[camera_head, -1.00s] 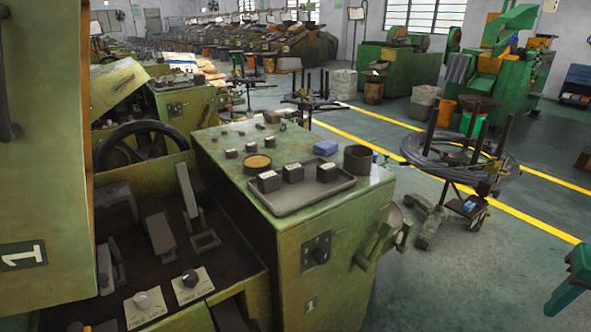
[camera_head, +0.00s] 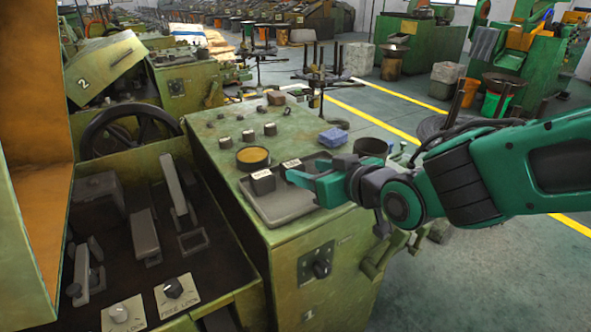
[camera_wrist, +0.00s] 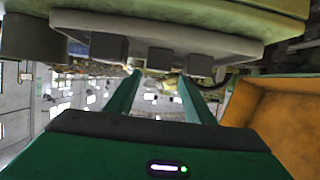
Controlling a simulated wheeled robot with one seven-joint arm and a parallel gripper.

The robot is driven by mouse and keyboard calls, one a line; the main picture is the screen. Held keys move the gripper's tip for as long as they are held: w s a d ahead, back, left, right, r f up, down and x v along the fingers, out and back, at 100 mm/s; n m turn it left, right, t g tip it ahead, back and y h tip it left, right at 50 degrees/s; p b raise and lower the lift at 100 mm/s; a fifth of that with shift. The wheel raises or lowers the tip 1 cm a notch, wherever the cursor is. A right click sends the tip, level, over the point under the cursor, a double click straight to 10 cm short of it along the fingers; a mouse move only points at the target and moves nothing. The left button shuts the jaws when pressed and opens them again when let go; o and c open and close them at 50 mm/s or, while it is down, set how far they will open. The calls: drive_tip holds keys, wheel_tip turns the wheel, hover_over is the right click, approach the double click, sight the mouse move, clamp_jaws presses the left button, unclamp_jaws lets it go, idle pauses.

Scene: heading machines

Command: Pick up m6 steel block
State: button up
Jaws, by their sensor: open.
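Dark blocks with white labels sit on the grey tray (camera_head: 276,210) on top of the green machine. The labels are too small to read, so I cannot tell which block is the m6 steel block. In the head view, one block (camera_head: 262,183) is clear at the left and another (camera_head: 291,165) shows behind my gripper (camera_head: 303,172); the right part of the tray is covered by it. In the wrist view, which is upside down, three blocks (camera_wrist: 109,47) (camera_wrist: 160,59) (camera_wrist: 200,65) show beyond the open, empty fingers of my gripper (camera_wrist: 160,77).
A round tin (camera_head: 252,158) with a yellowish top, a blue box (camera_head: 333,137) and a dark cup (camera_head: 370,147) stand around the tray. Several small dark pieces lie farther back. An open orange-lined panel (camera_head: 35,150) stands at the left.

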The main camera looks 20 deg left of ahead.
sight(294, 164)
drive_tip(key=shift+w+x, duration=0.2)
drive_tip(key=shift+x, duration=4.15)
drive_tip(key=shift+d+r, duration=0.1)
drive_tip(key=shift+d, duration=0.05)
clamp_jaws()
